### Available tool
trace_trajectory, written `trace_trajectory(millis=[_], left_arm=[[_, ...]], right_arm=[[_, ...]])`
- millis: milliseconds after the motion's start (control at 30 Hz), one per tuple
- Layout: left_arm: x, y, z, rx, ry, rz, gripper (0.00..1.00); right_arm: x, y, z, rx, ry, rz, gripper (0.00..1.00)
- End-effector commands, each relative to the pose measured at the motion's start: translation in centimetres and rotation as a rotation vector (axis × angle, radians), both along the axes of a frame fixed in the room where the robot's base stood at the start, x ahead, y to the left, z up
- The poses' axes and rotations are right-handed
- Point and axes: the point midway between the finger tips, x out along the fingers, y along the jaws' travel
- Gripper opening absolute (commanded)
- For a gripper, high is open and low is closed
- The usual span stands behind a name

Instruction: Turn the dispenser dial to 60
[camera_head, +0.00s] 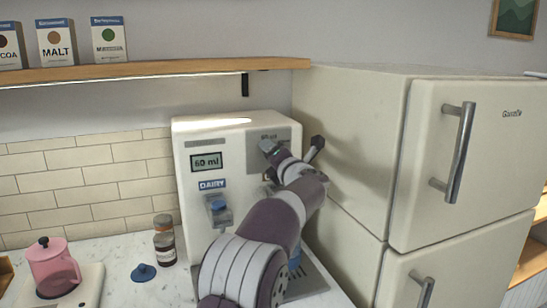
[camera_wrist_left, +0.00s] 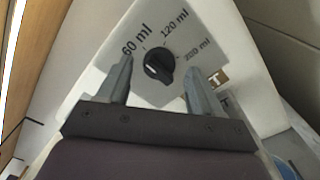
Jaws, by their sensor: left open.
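The white dispenser (camera_head: 230,135) stands against the back wall; its small display (camera_head: 207,162) reads 60 ml. Its black dial (camera_wrist_left: 158,66) shows in the left wrist view on a grey plate marked 60 ml, 120 ml and a larger value that is hard to read. The dial's grip is tilted, with its upper-left end toward the 60 ml mark. My left gripper (camera_wrist_left: 157,86) is open, one finger on each side of the dial, with gaps visible. In the head view my left gripper (camera_head: 285,152) is at the panel and hides the dial. My right gripper is not in view.
A cream fridge (camera_head: 350,140) stands close on the right of the dispenser. A wooden shelf (camera_head: 150,72) with boxes runs above.

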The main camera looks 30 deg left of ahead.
Motion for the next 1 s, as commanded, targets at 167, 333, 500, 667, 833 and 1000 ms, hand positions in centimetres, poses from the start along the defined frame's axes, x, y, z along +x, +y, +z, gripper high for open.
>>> trace_trajectory(millis=[167, 333, 500, 667, 833, 1000], left_arm=[[-1.9, -2.4, -0.3, 0.000, -0.001, -0.003, 0.65], [-5.0, -5.9, -0.3, -0.001, -0.001, -0.004, 0.65], [-7.2, -8.5, -0.3, -0.001, 0.001, -0.003, 0.65], [-8.0, -9.4, -0.2, -0.001, 0.002, 0.000, 0.65], [-8.1, -9.4, -0.1, -0.001, 0.002, 0.001, 0.65], [-8.1, -9.4, -0.1, -0.001, 0.002, 0.001, 0.65]], right_arm=[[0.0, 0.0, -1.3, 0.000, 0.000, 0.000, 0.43], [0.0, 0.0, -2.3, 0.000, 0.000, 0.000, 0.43], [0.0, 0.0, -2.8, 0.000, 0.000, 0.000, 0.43], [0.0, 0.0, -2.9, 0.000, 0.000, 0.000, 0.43], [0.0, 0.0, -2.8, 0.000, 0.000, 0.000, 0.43], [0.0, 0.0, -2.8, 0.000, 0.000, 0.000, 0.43]])
